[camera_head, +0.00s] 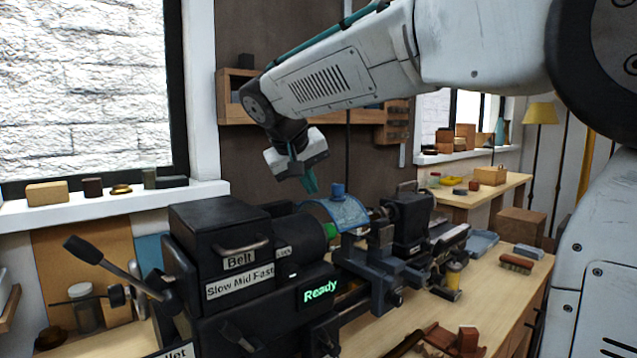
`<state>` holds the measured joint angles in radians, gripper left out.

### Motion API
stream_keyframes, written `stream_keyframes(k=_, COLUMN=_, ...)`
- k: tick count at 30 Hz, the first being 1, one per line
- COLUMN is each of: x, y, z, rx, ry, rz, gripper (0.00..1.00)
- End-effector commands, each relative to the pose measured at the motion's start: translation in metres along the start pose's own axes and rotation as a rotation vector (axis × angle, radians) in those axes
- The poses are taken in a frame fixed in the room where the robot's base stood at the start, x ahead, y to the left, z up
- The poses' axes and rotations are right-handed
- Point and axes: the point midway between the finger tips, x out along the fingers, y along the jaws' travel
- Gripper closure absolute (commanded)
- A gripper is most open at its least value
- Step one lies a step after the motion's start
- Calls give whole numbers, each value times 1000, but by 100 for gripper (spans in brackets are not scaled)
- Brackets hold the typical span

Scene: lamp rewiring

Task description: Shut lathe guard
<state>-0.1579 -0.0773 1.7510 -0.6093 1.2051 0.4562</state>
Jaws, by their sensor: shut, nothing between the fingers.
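The lathe (245,262) stands on the wooden bench, with a black headstock at the left and a green "Ready" display (320,291) on its front. The lathe guard (345,213) is a curved, bluish see-through cover with a blue knob (338,191) on top. It sits over the spindle area, just right of the headstock; I cannot tell whether it is fully down. A green part (330,231) shows beside it. My gripper (311,186) points down, shut and empty, above and to the left of the guard knob, and appears apart from it.
The tailstock (410,215) stands right of the guard. A lever handle (110,262) sticks out at the left. A wall shelf (235,97) is behind my arm.

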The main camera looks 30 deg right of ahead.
Motion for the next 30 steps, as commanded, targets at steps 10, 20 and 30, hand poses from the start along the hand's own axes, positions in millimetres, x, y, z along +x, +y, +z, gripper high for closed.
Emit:
stream_keyframes(k=10, x=-75, y=-4, z=0, rx=1, ry=1, rz=-1, gripper=100)
stream_keyframes(k=20, x=-102, y=-3, z=0, rx=2, ry=-1, rz=0, gripper=100)
stream_keyframes(k=30, x=-64, y=-36, z=53, rx=-190, ry=-95, rz=-112, gripper=100)
